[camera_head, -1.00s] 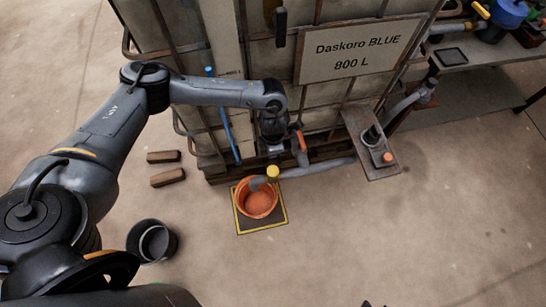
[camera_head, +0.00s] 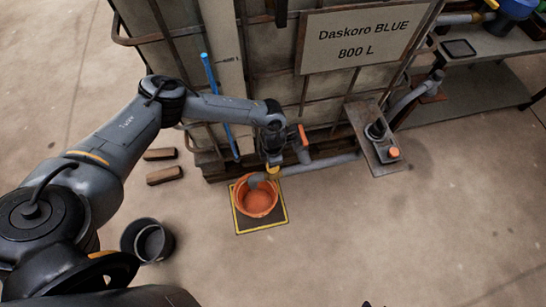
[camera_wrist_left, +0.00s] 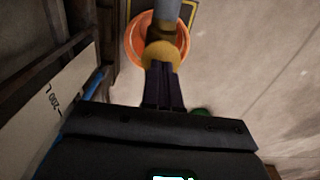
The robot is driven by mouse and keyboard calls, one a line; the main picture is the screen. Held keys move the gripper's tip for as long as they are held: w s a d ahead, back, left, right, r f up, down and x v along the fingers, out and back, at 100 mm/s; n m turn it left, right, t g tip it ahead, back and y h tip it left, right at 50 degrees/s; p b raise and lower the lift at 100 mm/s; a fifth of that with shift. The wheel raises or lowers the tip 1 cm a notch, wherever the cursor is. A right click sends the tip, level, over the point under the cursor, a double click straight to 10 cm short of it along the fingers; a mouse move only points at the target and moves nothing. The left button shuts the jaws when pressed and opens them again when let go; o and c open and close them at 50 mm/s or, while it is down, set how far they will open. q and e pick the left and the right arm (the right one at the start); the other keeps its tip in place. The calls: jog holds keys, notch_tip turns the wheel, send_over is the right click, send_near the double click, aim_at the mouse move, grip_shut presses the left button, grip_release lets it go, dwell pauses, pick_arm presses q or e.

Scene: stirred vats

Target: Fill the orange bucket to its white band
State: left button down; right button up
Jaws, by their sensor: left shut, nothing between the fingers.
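The orange bucket (camera_head: 258,204) stands upright on a dark, yellow-edged square mat (camera_head: 276,223). Its inside looks orange; I cannot make out a white band or a liquid level. A grey outlet spout with a yellow part (camera_head: 273,170) reaches over its back rim from the tank (camera_head: 330,92). My left gripper (camera_head: 273,160) is at that yellow part, partly covering it. In the left wrist view my fingers (camera_wrist_left: 162,80) are shut and empty, right by the yellow part (camera_wrist_left: 160,53); I cannot tell whether they touch it. The orange bucket's rim (camera_wrist_left: 134,48) shows beyond. My right gripper is out of view.
An orange handle (camera_head: 302,135) sits just right of my left gripper. A blue tube (camera_head: 219,100) stands at the tank's left. Two brown blocks (camera_head: 165,175) and a dark bucket (camera_head: 149,241) are on the floor to the left.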

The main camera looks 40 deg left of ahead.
pick_arm(q)
jog(key=shift+f, duration=0.65)
notch_tip(320, 180, down, 3)
jog(key=shift+r+b, duration=0.2)
jog(key=shift+b, duration=0.85)
jog(key=shift+a+r, duration=0.1)
dwell(6.0)
